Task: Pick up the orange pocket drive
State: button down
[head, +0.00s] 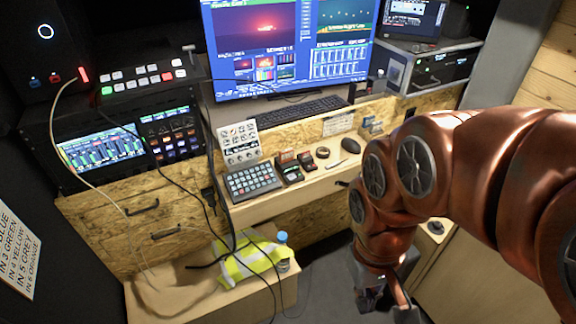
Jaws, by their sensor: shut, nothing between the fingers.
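I cannot make out a clearly orange pocket drive in the head view. On the desk, two small dark devices with red and green parts, the left one (288,168) and the right one (307,160), stand side by side; they are too small to identify. My gripper (385,303) hangs at the bottom, right of centre, over the dark floor in front of the desk. It is shut, with nothing seen in it, and its tips are partly cut off by the frame edge. My arm hides the desk's right part.
The desk (270,207) holds a button pad (252,180), a tape roll (322,152), a mouse (350,145) and a keyboard (300,112). A low wooden box (240,305) bears a yellow vest (250,258) and a bottle (283,252). Loose cables hang at the left.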

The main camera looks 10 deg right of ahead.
aim_at(286, 156)
jog(key=u, duration=0.35)
jog(key=k, duration=0.55)
jog(key=u, duration=1.4)
jog(key=i, duration=0.7)
jog(key=z, duration=0.45)
jog(key=i, duration=0.7)
jog(key=z, duration=0.75)
